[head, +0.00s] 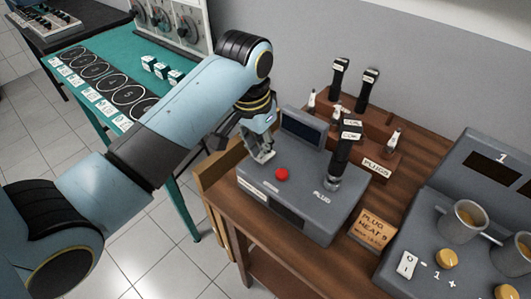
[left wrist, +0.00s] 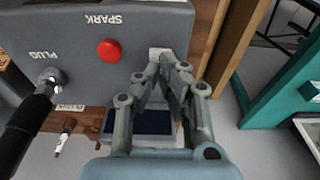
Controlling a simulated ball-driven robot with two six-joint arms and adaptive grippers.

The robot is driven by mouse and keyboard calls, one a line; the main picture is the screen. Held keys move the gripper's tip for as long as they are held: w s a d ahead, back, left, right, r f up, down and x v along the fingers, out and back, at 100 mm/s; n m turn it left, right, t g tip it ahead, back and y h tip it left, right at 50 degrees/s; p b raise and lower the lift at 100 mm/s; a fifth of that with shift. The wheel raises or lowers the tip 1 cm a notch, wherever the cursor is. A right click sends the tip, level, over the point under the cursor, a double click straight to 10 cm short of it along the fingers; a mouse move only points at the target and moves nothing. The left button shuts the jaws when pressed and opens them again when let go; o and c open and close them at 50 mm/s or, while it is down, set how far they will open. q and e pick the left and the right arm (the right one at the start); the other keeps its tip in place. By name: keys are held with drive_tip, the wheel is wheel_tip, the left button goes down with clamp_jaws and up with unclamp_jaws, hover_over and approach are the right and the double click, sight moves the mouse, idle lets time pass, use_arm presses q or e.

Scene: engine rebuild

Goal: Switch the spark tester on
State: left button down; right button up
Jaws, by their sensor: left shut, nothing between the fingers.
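The spark tester (head: 300,215) is a grey box with a red button (head: 281,174), a dark screen (head: 302,134) and a plug socket holding an upright black-handled coil (head: 345,150). My left gripper (head: 263,157) is shut and empty, pointing down at the tester's top, left of the red button. In the left wrist view the fingertips (left wrist: 160,64) are at a small pale switch (left wrist: 158,53), partly hidden by them; I cannot tell whether they touch it. The red button (left wrist: 110,50) and the dark screen (left wrist: 150,122) also show there. My right gripper is not in view.
A wooden rack labelled PLUGS (head: 377,168) with upright black-handled pieces stands behind the tester. A wooden sign (head: 373,228) is to its right, then a grey unit with metal cups (head: 463,222). A teal bench (head: 95,50) stands left across a floor gap.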

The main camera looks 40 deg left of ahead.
sight(261, 158)
use_arm(q)
drive_tip(key=shift+f, duration=0.85)
idle(0.3)
drive_tip(key=shift+r+p, duration=0.7)
drive_tip(key=shift+r, duration=2.85)
